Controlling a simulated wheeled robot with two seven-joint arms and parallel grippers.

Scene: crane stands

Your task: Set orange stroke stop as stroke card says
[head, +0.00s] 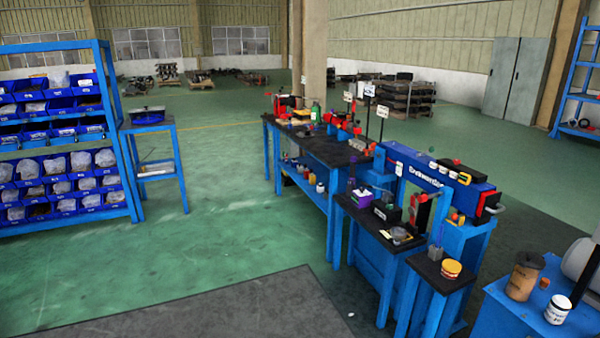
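A blue machine (425,170) with white lettering lies along the bench at the right of centre. On its right end are red and black parts (489,203) and a small yellow-orange part (464,178). I cannot tell which of these, if any, is the orange stroke stop. Several small white cards stand on posts behind the machine, one of them a card (382,111) on a black post. Their writing is too small to read, so I cannot tell which is the stroke card. Neither of my grippers is in view.
A dark-topped bench (330,150) holds small tools and fixtures. A blue table (510,310) with containers is at the lower right. A blue bin rack (60,140) stands left. The green floor between is clear.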

